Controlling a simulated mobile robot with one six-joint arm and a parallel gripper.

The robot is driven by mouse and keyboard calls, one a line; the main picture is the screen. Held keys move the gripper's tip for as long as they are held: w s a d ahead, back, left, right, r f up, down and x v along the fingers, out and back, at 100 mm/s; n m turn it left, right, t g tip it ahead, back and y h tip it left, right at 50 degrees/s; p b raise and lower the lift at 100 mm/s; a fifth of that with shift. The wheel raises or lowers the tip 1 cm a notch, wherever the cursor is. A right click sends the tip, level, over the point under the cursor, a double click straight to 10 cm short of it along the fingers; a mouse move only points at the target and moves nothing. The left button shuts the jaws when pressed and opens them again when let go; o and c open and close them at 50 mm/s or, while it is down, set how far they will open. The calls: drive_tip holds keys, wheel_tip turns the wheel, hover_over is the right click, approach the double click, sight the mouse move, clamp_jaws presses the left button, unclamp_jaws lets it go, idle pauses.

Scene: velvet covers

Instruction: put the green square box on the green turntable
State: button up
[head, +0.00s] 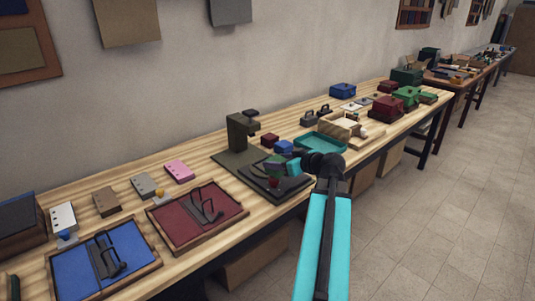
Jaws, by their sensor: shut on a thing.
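My gripper (286,166) is in the middle of the head view, at the end of my cyan and black arm. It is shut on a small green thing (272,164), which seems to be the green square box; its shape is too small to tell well. They are over a dark square base (262,187) near the table's front edge. A round dark top shows on this base, but I cannot tell whether it is the green turntable. A small red piece (274,183) shows there too. I cannot tell whether the held thing touches anything below.
A dark green press stand (241,132) rises just behind left. A teal tray (320,143), a blue box (284,147) and a dark red box (269,140) stand behind. Red (190,221) and blue (78,274) framed trays lie left. Green and red boxes (406,95) stand farther right.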

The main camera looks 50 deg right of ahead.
drive_tip(key=w+d, duration=0.2)
drive_tip(key=w, duration=0.1)
drive_tip(key=w+d+p, duration=0.1)
drive_tip(key=w, duration=0.3)
drive_tip(key=w+d+f+p, duration=0.1)
drive_tip(key=w+d, duration=0.1)
drive_tip(key=w, duration=0.1)
drive_tip(key=shift+w+d+f, duration=0.1)
drive_tip(key=shift+w+d, duration=0.2)
drive_tip(key=shift+d, duration=0.05)
drive_tip(key=shift+f+p, duration=0.35)
drive_tip(key=shift+f, duration=1.4)
drive_tip(key=shift+f, duration=0.15)
drive_tip(key=o, duration=1.1)
drive_tip(key=shift+s+r, duration=0.15)
drive_tip(key=shift+r, duration=0.05)
drive_tip(key=b+v, duration=0.1)
drive_tip(key=v, duration=1)
drive_tip(key=shift+s+r+b, duration=0.2)
drive_tip(key=shift+s+b, duration=0.15)
drive_tip(key=shift+b, duration=0.05)
